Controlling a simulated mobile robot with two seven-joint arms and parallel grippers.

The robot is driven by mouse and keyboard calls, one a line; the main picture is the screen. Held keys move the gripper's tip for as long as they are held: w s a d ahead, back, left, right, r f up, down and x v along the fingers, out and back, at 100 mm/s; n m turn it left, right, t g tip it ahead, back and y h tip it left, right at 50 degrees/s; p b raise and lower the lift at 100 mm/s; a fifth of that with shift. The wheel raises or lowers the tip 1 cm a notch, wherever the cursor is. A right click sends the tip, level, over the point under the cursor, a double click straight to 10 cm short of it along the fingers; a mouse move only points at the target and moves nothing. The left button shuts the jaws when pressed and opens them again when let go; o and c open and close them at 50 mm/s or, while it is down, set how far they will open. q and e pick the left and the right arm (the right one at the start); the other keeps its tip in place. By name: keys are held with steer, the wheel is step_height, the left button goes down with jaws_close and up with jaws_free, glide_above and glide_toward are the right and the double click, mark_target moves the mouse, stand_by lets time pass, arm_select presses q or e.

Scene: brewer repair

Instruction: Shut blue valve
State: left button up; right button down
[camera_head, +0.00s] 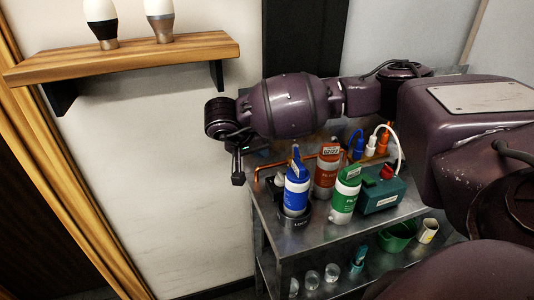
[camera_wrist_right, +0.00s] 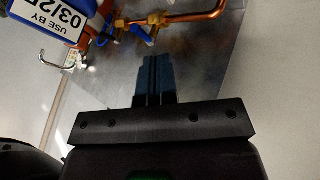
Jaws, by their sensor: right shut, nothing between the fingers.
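A small blue valve handle (camera_wrist_right: 109,33) shows at the copper pipe with brass fittings in the right wrist view, at the upper left, beside a blue canister with a white "USE BY" label (camera_wrist_right: 45,18). My right gripper (camera_wrist_right: 153,62) is shut and empty, its dark fingertips below and right of the valve, apart from it. In the head view my right gripper (camera_head: 238,178) hangs left of the cart, next to the left end of the copper pipe (camera_head: 266,169). I cannot make out the valve there. My left gripper is out of view.
The metal cart (camera_head: 328,242) holds the blue canister (camera_head: 297,193), an orange canister (camera_head: 326,172), a green-and-white canister (camera_head: 345,195) and a green box (camera_head: 382,195) with a red knob. A wooden shelf (camera_head: 130,60) hangs at upper left. The wall left of the cart is clear.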

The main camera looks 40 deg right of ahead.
mark_target(296, 152)
steer(key=w+d+r+m+g+y+b, duration=0.1)
steer(key=w+d+b, duration=0.15)
steer(key=d, duration=0.35)
steer(key=shift+s+b+x, duration=0.25)
steer(key=shift+b+x, duration=0.05)
steer(key=shift+x, duration=1.85)
steer(key=shift+s+b+x, duration=0.2)
steer(key=shift+b+x, duration=0.05)
steer(key=shift+x, duration=1.95)
steer(key=shift+a+f, duration=0.1)
steer(key=shift+a, duration=0.05)
